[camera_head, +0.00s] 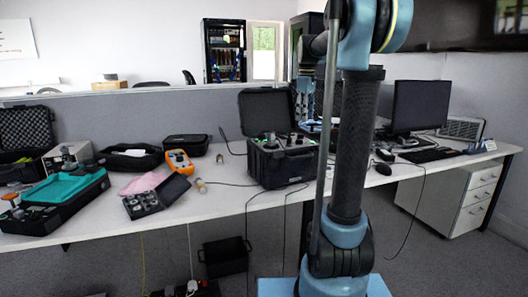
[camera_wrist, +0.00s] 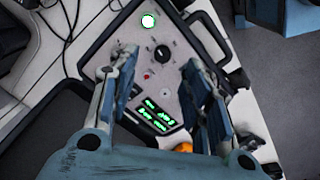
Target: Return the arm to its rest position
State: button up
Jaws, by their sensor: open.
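My gripper (camera_wrist: 163,90) is open and empty in the wrist view, with its two blue fingers spread apart. Between and beyond the fingers is the panel of the calibration unit (camera_wrist: 150,65), with a black knob, a lit round white spot with a green rim, and a green lit display. In the head view the unit is an open black case (camera_head: 283,160) on the table. My arm stands upright in front of the table, right of the case.
The long white table (camera_head: 220,205) carries an orange meter (camera_head: 179,162), a box of small parts (camera_head: 145,203), a teal cloth in a black tray (camera_head: 62,190) and black cases. A monitor (camera_head: 420,105) and keyboard stand at the right. A low partition (camera_head: 180,112) runs behind.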

jog(key=s+f+m+t, duration=0.1)
jog(key=s+f+m, duration=0.3)
jog(key=s, duration=0.6)
jog(key=s+f+m, duration=0.2)
jog(key=s+f, duration=0.4)
jog(key=s, duration=0.4)
jog(key=s+f+m, duration=0.5)
jog(key=s+f, duration=1.1)
jog(key=f, duration=0.1)
jog(key=shift+f+t, duration=0.35)
jog(key=shift+t, duration=0.05)
jog(key=shift+w+f, duration=0.2)
jog(key=shift+w, duration=0.25)
jog(key=shift+c, duration=0.5)
